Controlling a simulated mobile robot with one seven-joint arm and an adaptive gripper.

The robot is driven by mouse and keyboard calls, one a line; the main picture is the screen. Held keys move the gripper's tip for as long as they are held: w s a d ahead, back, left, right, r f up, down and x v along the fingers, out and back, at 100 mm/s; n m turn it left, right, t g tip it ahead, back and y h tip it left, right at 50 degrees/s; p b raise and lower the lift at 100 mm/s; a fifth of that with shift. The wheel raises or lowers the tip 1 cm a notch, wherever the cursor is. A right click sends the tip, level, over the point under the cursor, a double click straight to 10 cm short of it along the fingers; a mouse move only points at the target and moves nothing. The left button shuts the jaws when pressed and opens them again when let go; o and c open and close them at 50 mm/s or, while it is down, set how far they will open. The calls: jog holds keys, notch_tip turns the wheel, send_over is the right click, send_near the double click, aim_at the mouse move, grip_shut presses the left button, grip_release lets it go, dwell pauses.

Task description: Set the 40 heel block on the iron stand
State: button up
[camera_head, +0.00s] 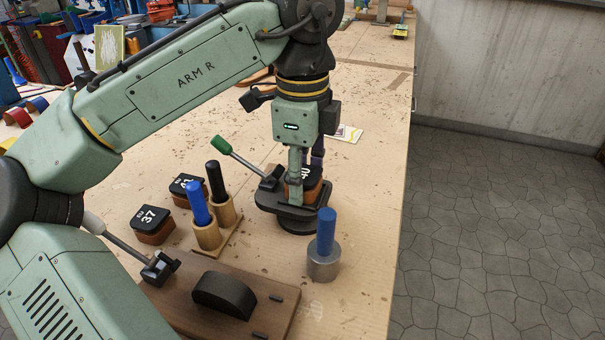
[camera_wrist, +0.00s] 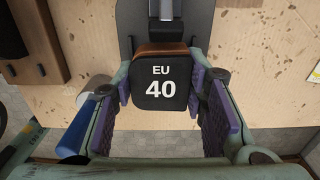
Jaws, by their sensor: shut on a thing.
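The 40 heel block (camera_head: 304,182) has a black top marked with a white 40 and a brown body. In the wrist view the block (camera_wrist: 161,88) shows "EU 40" facing the camera. My gripper (camera_head: 303,178) points down and is shut on the block, with a purple pad on each side of it in the wrist view (camera_wrist: 163,95). The dark iron stand (camera_head: 268,201) is under the block, with a green-handled lever (camera_head: 236,154) at its left. The block is at the stand's plate; the fingers hide whether it rests fully on it.
A 37 block (camera_head: 152,231) and another black-topped block (camera_head: 186,183) stand left. Blue and black handles (camera_head: 198,203) stand in wooden holders. A metal cylinder with a blue handle (camera_head: 323,262) stands close to the stand. A wooden board (camera_head: 180,308) lies in front.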

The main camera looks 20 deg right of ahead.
jog(key=shift+f, duration=0.2)
jog(key=o, duration=1.2)
jog(key=shift+o, duration=0.5)
jog(key=o, duration=0.3)
notch_tip(320, 180, up, 3)
jog(key=p, duration=0.3)
jog(key=shift+f, duration=0.1)
jog(key=shift+r, duration=2.15)
jog(key=shift+f, duration=0.1)
